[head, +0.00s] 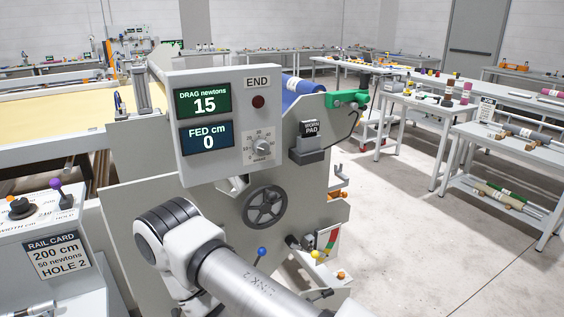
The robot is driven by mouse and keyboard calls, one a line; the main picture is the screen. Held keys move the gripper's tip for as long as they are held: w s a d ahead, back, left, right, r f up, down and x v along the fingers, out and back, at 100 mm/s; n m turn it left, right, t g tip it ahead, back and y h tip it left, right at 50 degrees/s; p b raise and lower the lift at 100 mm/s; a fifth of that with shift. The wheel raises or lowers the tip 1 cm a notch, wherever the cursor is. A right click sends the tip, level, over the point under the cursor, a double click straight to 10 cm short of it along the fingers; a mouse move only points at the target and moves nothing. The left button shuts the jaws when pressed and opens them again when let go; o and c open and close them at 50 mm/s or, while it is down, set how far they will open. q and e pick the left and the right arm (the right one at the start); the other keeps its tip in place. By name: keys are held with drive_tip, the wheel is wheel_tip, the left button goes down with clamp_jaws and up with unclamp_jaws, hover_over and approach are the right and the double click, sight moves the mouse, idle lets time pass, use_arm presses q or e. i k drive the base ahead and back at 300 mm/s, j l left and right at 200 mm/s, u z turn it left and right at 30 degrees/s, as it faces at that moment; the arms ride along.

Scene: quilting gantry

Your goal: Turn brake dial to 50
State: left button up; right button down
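The brake dial (262,146) is a small pale knob with a printed number scale around it, on the lower right of a grey panel (222,78). Its pointer is too small to read surely. Beside it, the green DRAG newtons display (203,101) reads 15. The blue FED cm display (206,137) reads 0. A rail card (56,254) at lower left reads 200 cm, 50 newtons, HOLE 2. One of my arms crosses the lower middle, below the panel and apart from the dial. Neither gripper can be made out.
A dark red button (258,102) sits under the END label. A dark handwheel (265,207) is below the panel. A black WORN PAD holder (309,146) and a green clamp (347,99) are to the right. Levers with blue and yellow knobs stand low. Open floor lies right.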

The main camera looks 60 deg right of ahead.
sight(261, 147)
drive_tip(key=z, duration=1.7)
